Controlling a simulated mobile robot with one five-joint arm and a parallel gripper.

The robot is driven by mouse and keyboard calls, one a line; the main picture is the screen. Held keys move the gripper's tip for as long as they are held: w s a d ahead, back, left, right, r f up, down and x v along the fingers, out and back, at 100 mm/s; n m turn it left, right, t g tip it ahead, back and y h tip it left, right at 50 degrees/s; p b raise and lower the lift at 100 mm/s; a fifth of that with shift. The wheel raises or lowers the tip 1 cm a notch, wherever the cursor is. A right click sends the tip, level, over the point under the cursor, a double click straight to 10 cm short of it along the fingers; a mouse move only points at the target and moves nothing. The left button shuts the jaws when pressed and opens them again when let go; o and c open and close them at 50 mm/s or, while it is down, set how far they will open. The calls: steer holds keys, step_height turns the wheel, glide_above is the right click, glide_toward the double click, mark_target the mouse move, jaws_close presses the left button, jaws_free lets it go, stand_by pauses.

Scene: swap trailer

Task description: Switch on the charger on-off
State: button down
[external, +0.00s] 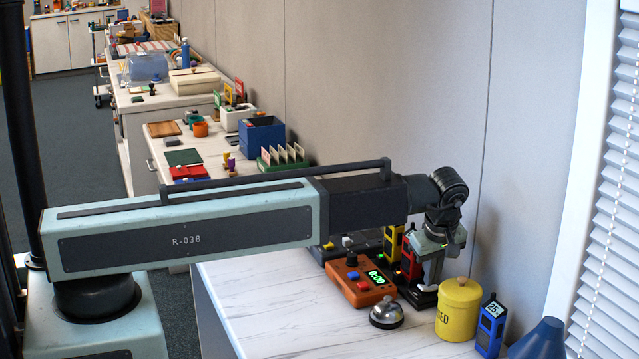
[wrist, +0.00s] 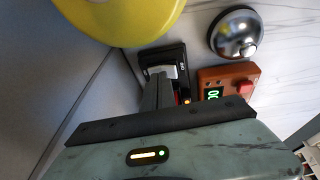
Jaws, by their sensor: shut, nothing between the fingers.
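The charger is a low black unit by the wall in the external view (external: 424,299), with a red radio (external: 410,262) and a yellow radio (external: 393,240) standing at it. Small lights glow near the radios. In the wrist view, the black end of the charger (wrist: 176,52) carries a small white marking; an orange light (wrist: 187,101) shows beside my finger. My gripper (external: 429,286) is shut and empty, pointing down at this end of the charger; its tip shows in the wrist view (wrist: 160,76). The tip hides the switch area, and I cannot tell contact or switch position.
An orange timer (external: 352,281) reading 0:00 and a silver bell (external: 386,313) stand left of my gripper. A yellow lidded canister (external: 458,309) and a blue device (external: 490,328) stand to its right. The white tabletop (external: 290,318) is clear at front left.

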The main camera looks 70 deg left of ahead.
mark_target(429, 289)
step_height(429, 289, up, 5)
steer(key=p, duration=0.5)
steer(key=shift+s+r, duration=0.15)
step_height(429, 289, up, 8)
steer(key=w+d+p, duration=0.1)
steer(key=d+p, duration=0.2)
steer(key=p, duration=0.5)
steer(key=shift+w, duration=0.25)
steer(key=shift+a, duration=0.1)
